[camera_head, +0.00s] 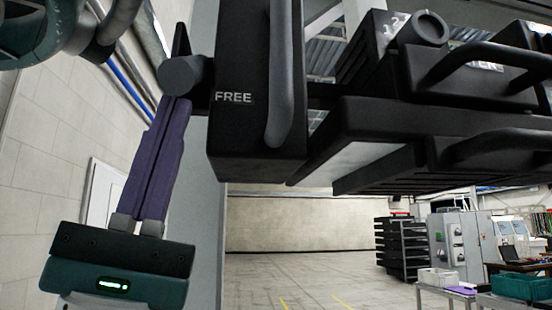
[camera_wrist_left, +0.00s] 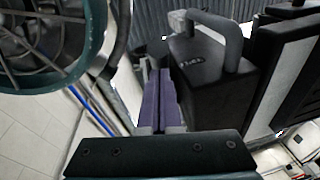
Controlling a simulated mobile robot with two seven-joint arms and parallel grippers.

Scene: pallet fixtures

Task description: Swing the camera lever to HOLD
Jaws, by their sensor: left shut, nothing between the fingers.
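A black box (camera_head: 243,140) hangs at the top centre of the head view, with a grey bar handle on its front and a FREE label (camera_head: 233,98). A short lever with a grey round knob (camera_head: 187,75) sticks out from its left side, level with the label. My left gripper (camera_head: 177,99) points up from below; its purple fingers are together and empty, with the tips just under the knob. I cannot tell whether they touch it. In the left wrist view the box (camera_wrist_left: 210,90) stands right of the fingers (camera_wrist_left: 160,74). No HOLD label is readable. My right gripper is out of view.
More black housings with handles (camera_head: 400,135) hang to the right of the box. A pale wall (camera_head: 60,130) with pipes and a grey post (camera_head: 207,230) stand close behind my left gripper. Far right are cabinets (camera_head: 460,240) and tables with crates; the floor between is clear.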

